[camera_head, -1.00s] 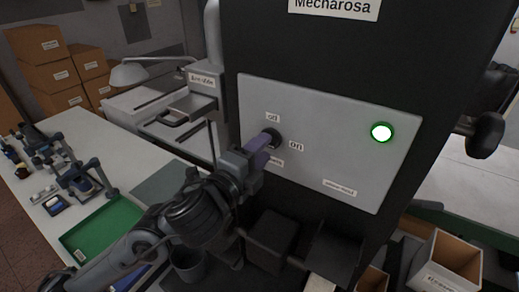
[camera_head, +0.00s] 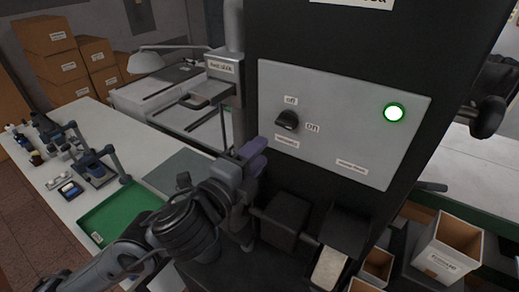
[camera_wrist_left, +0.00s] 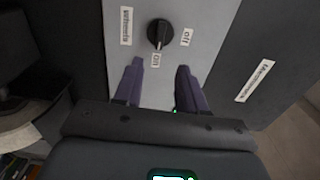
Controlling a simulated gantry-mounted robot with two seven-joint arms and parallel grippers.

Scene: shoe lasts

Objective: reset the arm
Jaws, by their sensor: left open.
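My left gripper (camera_head: 255,155) is open and empty, just off the panel, below and left of the black rotary knob (camera_head: 287,120). In the left wrist view the two purple fingers (camera_wrist_left: 158,82) are spread apart, with the knob (camera_wrist_left: 158,33) beyond their tips and not touched. The knob sits on the grey panel (camera_head: 340,130) between the "off" and "on" labels; in the wrist view its mark points toward "on". The round green lamp (camera_head: 393,112) on the panel is lit. My right gripper does not show.
Open bins (camera_head: 445,250) stand at the lower right below the black machine. A green tray (camera_head: 115,215) lies on the white table at left. A desk lamp (camera_head: 148,62) and a grey device stand left of the panel. Stacked cardboard boxes are at the back left.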

